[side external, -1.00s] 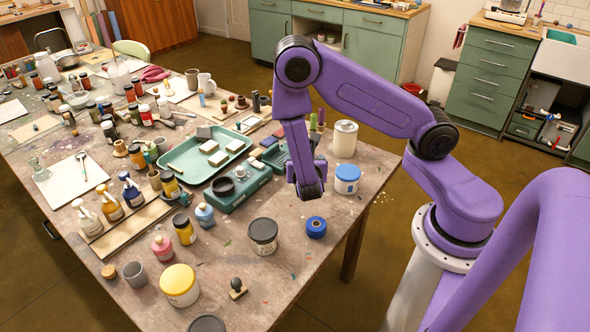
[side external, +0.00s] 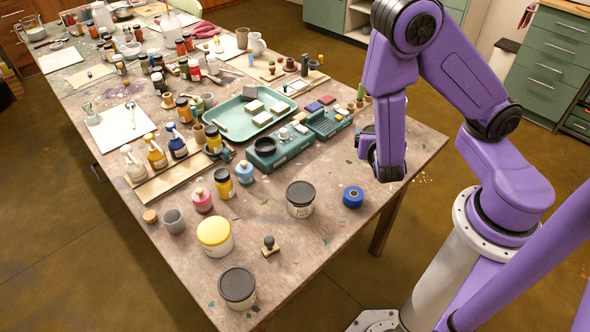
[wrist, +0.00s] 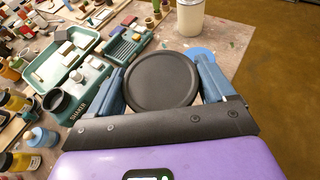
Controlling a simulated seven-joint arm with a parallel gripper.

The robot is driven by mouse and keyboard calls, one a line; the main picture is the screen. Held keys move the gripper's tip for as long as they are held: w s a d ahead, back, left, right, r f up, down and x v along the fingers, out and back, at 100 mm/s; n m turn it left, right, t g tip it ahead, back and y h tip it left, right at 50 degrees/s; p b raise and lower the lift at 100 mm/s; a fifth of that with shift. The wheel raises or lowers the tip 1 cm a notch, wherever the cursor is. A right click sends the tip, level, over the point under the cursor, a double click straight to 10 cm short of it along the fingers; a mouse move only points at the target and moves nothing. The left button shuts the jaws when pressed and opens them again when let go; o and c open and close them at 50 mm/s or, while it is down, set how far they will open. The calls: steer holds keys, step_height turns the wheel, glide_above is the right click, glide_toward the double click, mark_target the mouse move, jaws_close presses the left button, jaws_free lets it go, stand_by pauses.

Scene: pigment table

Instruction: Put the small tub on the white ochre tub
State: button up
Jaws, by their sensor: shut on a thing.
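My gripper (wrist: 162,78) is shut on a tub with a round black lid (wrist: 161,80), held between its two blue-grey fingers. In the side view my gripper (side external: 369,150) is at the right part of the table, and my wrist hides the held tub. A blue lid (wrist: 203,57) shows partly behind the held tub in the wrist view; its tub is hidden in the side view. Other tubs on the table are a yellow-lidded tub (side external: 214,237) and two dark-lidded ones, a labelled tub (side external: 300,199) and a front tub (side external: 238,288). I cannot read which is white ochre.
A cream canister (wrist: 190,18) stands beyond the blue lid. The table's right edge is close.

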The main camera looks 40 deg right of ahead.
steer(key=w+a+r+n+t+y, duration=0.1)
steer(key=a+r+n+t+y, duration=0.2)
steer(key=a, duration=0.7)
steer(key=w+a+r+n+y, duration=0.15)
steer(key=a+n+y, duration=0.25)
steer(key=a, duration=0.7)
steer(key=a+r+n+t+y, duration=0.2)
steer(key=a+r+n+y, duration=0.15)
steer(key=a, duration=0.65)
glide_above(214, 230)
step_height(214, 230, down, 11)
steer(key=shift+f, duration=1.4)
steer(key=shift+f, duration=0.1)
steer(key=o, duration=1.1)
